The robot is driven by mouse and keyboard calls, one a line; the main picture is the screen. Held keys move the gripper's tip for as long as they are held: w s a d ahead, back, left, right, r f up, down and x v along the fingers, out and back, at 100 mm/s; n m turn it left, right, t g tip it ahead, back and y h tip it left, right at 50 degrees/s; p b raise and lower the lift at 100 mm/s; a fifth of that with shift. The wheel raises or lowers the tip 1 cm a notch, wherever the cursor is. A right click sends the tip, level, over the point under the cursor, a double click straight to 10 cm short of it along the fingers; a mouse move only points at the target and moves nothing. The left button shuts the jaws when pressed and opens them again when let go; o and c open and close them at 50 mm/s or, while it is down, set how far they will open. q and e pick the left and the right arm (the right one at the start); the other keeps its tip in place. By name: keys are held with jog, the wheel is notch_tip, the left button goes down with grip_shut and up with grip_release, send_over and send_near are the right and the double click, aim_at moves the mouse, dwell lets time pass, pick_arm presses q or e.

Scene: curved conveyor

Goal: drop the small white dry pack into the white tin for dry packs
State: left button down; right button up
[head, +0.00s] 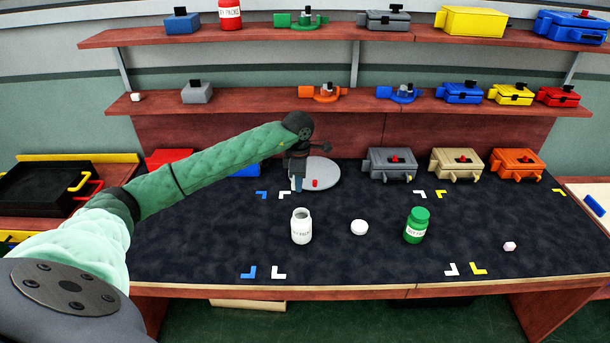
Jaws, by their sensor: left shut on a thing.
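The white tin (301,228) stands upright and open on the dark mat, left of centre, with a dry-packs label on its front. A round white lid (359,227) lies on the mat to its right. My left gripper (297,185) points down behind the tin, at the left edge of a grey disc. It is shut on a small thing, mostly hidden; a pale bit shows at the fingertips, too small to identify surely. A small pinkish-white pack (509,246) lies on the mat at the right. My right gripper is not in view.
A green tin (416,226) stands right of the lid. The grey disc (325,168) carries a small red piece (315,183). Grey, tan and orange boxes line the back right. Two shelves (235,105) hang above. The front of the mat is clear.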

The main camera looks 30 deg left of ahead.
pick_arm(q)
jog(key=shift+s+f, duration=0.15)
jog(key=shift+s, duration=0.25)
jog(key=shift+s+f, duration=0.1)
jog(key=shift+f, duration=0.15)
jog(key=f, duration=0.3)
jog(key=shift+w+f+b, duration=0.1)
jog(key=shift+w+b, duration=0.2)
jog(key=shift+w, duration=0.05)
jog(key=shift+s+f, duration=0.1)
jog(key=shift+f, duration=0.65)
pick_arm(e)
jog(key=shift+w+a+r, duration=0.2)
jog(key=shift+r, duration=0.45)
pick_arm(q)
jog(key=c, duration=1.2)
grip_release()
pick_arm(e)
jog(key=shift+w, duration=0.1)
pick_arm(q)
jog(key=shift+r, duration=0.15)
